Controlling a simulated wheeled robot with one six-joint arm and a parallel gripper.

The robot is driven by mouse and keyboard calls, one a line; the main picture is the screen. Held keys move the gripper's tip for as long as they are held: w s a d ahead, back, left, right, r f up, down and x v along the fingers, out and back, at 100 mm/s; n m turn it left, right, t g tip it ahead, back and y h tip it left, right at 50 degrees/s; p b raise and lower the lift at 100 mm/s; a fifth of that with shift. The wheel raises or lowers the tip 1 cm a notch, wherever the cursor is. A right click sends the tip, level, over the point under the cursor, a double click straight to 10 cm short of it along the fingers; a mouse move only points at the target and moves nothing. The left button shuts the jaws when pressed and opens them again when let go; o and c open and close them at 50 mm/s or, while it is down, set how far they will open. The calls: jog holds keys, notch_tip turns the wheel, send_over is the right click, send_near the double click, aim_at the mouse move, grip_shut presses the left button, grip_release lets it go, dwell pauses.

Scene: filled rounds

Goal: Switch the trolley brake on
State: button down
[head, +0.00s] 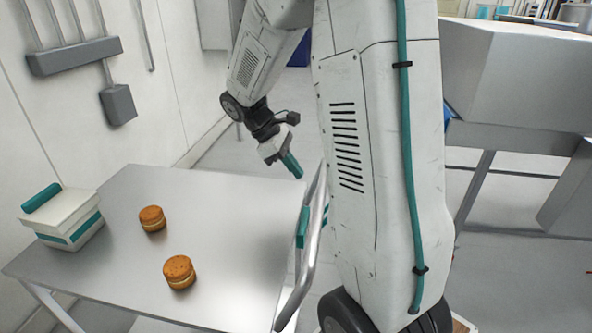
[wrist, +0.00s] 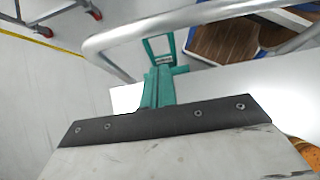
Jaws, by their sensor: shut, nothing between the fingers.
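The steel-topped trolley (head: 215,215) stands at the lower left in the head view, with a curved push rail (head: 312,250) along its right end. A teal part (head: 302,227), which looks like the brake lever, sits by that rail; I cannot tell its setting. My gripper (head: 293,165) has teal fingers, shut and empty, above the trolley's far right corner. In the wrist view the shut fingers (wrist: 157,88) point toward a teal frame-like part (wrist: 160,48) near the rail (wrist: 180,18). I cannot tell whether they touch it.
Two filled rounds, one farther (head: 152,218) and one nearer (head: 179,271), lie on the trolley top. A white box with a teal handle (head: 68,222) stands at its left. A grey machine (head: 515,75) is at the right. Red-wheeled casters (wrist: 93,10) show in the wrist view.

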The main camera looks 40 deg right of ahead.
jog(key=s+a+r+m+t+y, duration=0.2)
jog(key=s+a+r+m+t, duration=0.1)
jog(key=s+a, duration=0.5)
jog(key=s+a+r+m+t+y, duration=0.2)
jog(key=s+a+r, duration=0.4)
jog(key=s+a, duration=0.3)
jog(key=a+m+t, duration=0.1)
jog(key=a+t, duration=0.1)
jog(key=a, duration=0.1)
jog(key=shift+s+r+m, duration=0.2)
jog(key=shift+r+m, duration=0.1)
jog(key=shift+m, duration=0.1)
